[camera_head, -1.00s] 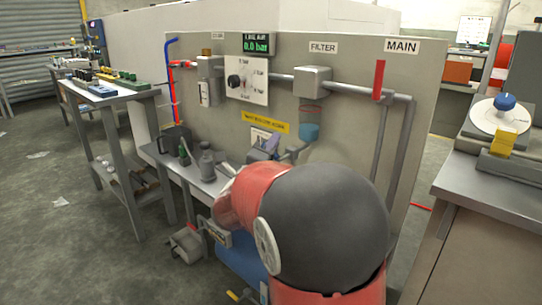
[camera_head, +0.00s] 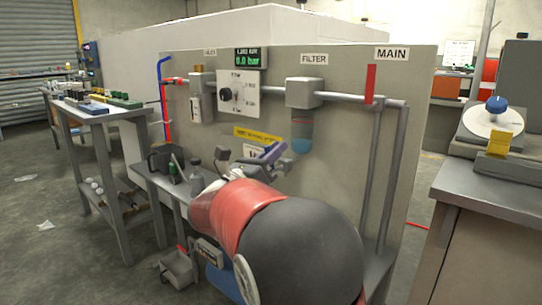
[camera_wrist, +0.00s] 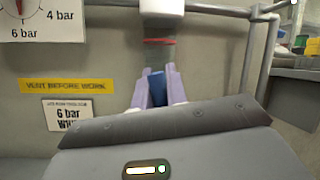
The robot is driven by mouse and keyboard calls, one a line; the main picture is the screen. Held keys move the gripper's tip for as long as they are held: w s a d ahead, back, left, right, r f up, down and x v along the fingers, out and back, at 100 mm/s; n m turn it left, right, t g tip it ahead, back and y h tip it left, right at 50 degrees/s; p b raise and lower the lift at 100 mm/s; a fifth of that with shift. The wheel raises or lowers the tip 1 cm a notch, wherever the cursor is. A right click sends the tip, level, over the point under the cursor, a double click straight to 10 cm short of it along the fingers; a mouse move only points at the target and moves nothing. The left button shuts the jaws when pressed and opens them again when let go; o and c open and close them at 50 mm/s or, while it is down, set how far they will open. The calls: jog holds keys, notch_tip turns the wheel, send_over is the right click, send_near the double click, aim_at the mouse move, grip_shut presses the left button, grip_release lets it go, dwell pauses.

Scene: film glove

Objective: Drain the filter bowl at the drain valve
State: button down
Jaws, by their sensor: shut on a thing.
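The filter bowl (camera_head: 302,138) hangs under the grey filter head (camera_head: 304,92) below the FILTER sign, with teal-blue in its lower part. In the wrist view the bowl (camera_wrist: 159,55) shows a red ring and stands beyond my fingers. My gripper (camera_head: 272,153) has pale purple fingers and is left of the bowl in the head view. In the wrist view my gripper (camera_wrist: 154,80) is shut on a dark blue thing (camera_wrist: 156,92), which I cannot identify. The drain valve cannot be made out. Whether the held thing touches the bowl is unclear.
The pressure display (camera_head: 252,58) reads 0.0 bar. A dial panel (camera_head: 239,93), grey pipes (camera_head: 385,102) and a yellow notice (camera_head: 257,135) are on the board. A low shelf (camera_head: 160,179) holds a dark jug (camera_head: 160,158) and small containers. A bench (camera_head: 485,192) stands at right.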

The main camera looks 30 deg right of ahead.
jog(key=shift+s+d+m+g, duration=0.1)
jog(key=shift+s+m+g, duration=0.1)
jog(key=shift+m+g, duration=0.45)
jog(key=shift+s+d+m+g, duration=0.15)
jog(key=shift+m+g, duration=0.2)
jog(key=shift+m, duration=0.6)
jog(key=c, duration=1.4)
grip_release()
jog(key=shift+a, duration=0.1)
jog(key=v, duration=0.8)
